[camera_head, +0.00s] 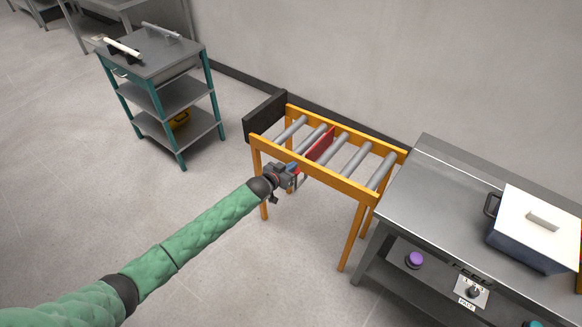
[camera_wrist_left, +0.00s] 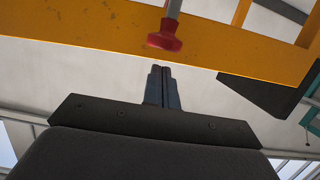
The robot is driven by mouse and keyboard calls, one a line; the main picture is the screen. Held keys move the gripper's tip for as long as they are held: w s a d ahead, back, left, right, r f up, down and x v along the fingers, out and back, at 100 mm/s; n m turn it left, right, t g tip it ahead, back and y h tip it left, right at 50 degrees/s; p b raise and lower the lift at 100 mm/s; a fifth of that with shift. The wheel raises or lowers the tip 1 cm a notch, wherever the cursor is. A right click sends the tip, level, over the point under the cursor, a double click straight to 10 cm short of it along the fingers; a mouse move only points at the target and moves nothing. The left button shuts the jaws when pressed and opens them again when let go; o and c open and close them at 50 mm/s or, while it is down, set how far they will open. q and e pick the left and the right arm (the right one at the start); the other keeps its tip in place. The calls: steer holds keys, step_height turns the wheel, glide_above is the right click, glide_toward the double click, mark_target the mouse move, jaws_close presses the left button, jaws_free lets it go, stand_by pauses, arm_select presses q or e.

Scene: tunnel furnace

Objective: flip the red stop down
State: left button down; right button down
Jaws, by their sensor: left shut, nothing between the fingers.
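The red stop (camera_head: 320,145) is a red plate standing up between the grey rollers of the orange roller table. In the left wrist view, a red knob (camera_wrist_left: 165,37) on the end of a grey rod hangs in front of the orange side rail. My left gripper (camera_head: 293,171) is at the near side of that rail, beside the stop. In the left wrist view its fingers (camera_wrist_left: 163,72) are shut and empty, with their tips just below the knob in the picture. I cannot tell whether they touch it. My right gripper is not in view.
The orange roller table (camera_head: 335,182) has a black end plate (camera_head: 265,117) at its left. A steel bench (camera_head: 437,185) with a lidded dark box (camera_head: 528,243) adjoins its right end. A teal-legged cart (camera_head: 172,98) stands apart at left. The floor in front is open.

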arm_select(q)
steer(key=shift+f, duration=0.7)
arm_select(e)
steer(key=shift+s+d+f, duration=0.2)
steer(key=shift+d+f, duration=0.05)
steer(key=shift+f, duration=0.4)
arm_select(q)
steer(key=shift+f, duration=0.1)
